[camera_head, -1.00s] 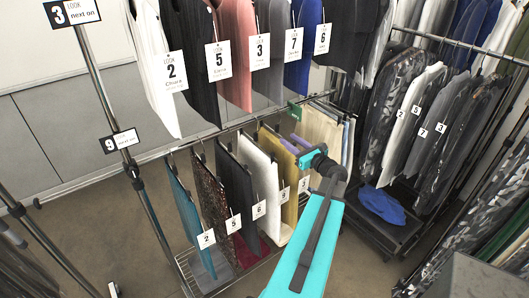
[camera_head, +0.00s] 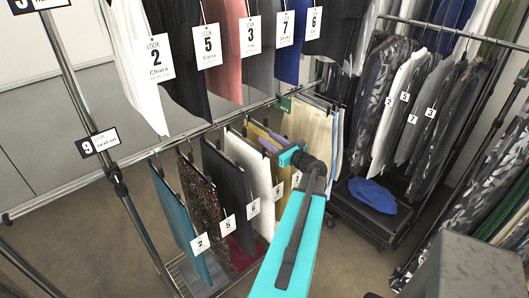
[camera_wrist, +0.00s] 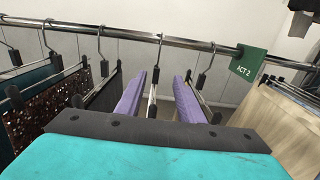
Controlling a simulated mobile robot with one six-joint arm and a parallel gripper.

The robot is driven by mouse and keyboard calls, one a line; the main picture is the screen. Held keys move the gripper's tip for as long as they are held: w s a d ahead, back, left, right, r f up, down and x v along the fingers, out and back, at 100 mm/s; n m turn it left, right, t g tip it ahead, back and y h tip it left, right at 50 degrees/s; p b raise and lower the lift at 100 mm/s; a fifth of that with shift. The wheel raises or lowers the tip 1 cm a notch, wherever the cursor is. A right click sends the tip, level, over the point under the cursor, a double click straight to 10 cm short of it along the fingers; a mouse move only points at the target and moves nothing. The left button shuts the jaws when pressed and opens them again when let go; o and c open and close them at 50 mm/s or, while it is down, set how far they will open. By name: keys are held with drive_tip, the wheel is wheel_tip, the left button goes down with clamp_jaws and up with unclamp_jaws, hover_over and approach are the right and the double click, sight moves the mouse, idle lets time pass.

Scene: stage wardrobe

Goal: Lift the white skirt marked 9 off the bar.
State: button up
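The white skirt marked 9 (camera_head: 250,164) hangs from the lower bar between a dark skirt and a mustard one. Its tag (camera_head: 278,191) shows at its front edge. In the wrist view its hanger hook (camera_wrist: 159,48) is over the bar (camera_wrist: 120,32), and only a thin pale edge shows below. My gripper (camera_wrist: 159,80) has two purple fingers, spread apart, one on each side of this hanger. The fingers seem not to touch it. In the head view my gripper (camera_head: 268,142) is partly hidden by my arm, near the skirt tops.
A teal skirt (camera_head: 182,225), a sequinned skirt (camera_head: 205,202) and a dark skirt (camera_head: 225,170) hang left. The mustard skirt (camera_head: 287,175) is close on the right, beyond it a green ACT 2 divider (camera_wrist: 247,63). Tops (camera_head: 250,40) hang above.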

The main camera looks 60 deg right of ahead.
drive_tip(key=f+b, duration=0.4)
drive_tip(key=shift+w+f, duration=0.2)
drive_tip(key=shift+f, duration=0.2)
drive_tip(key=shift+w, duration=0.25)
drive_tip(key=p, duration=0.1)
approach(246, 132)
drive_tip(key=shift+f+x, duration=0.2)
drive_tip(key=shift+x, duration=1.75)
drive_tip(key=shift+b+x, duration=0.45)
drive_tip(key=shift+x, duration=2.7)
drive_tip(key=shift+w+a, duration=0.1)
clamp_jaws()
drive_tip(key=shift+r, duration=0.25)
